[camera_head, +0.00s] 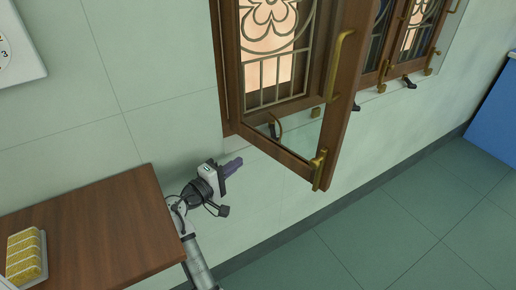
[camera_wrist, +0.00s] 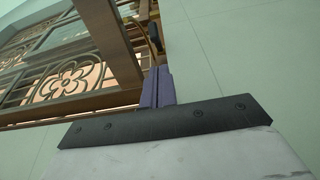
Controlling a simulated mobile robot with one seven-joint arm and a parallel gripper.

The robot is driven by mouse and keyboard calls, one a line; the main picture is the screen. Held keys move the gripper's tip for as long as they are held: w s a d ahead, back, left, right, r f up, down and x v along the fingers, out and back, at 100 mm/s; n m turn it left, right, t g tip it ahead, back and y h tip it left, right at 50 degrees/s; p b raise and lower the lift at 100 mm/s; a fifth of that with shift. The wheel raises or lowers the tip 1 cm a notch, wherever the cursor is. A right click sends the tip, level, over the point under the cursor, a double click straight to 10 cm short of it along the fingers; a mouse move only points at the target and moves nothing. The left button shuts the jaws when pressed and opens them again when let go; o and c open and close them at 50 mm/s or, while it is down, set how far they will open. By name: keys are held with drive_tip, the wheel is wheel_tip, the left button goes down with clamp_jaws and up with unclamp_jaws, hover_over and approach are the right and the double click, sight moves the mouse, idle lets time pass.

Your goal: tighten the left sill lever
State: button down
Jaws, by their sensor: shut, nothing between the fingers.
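My gripper (camera_head: 237,163), with purple fingers, is shut and empty beside the wall, below and left of the open window sash. In the wrist view its closed fingers (camera_wrist: 158,86) stand upright in the middle. The left sill lever (camera_head: 273,128), small and dark, shows at the sill behind the lower part of the open sash. My gripper is below and left of it and apart from it. A dark piece in the wrist view (camera_wrist: 154,34), just beyond the fingertips, may be this lever; I cannot tell. The lever's exact angle is unclear.
The brown window sash (camera_head: 329,110) stands open into the room, right of my gripper, with brass handles on its edge. More dark levers (camera_head: 409,83) sit along the sill to the right. A wooden table (camera_head: 110,225) with a sponge-like yellow block (camera_head: 24,258) is at left.

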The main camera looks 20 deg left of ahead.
drive_tip(key=p+x, duration=0.2)
drive_tip(key=x, duration=0.8)
drive_tip(key=shift+f, duration=0.1)
drive_tip(key=d, duration=0.3)
drive_tip(key=shift+w+p, duration=0.2)
drive_tip(key=shift+p, duration=0.2)
drive_tip(key=shift+s, duration=0.15)
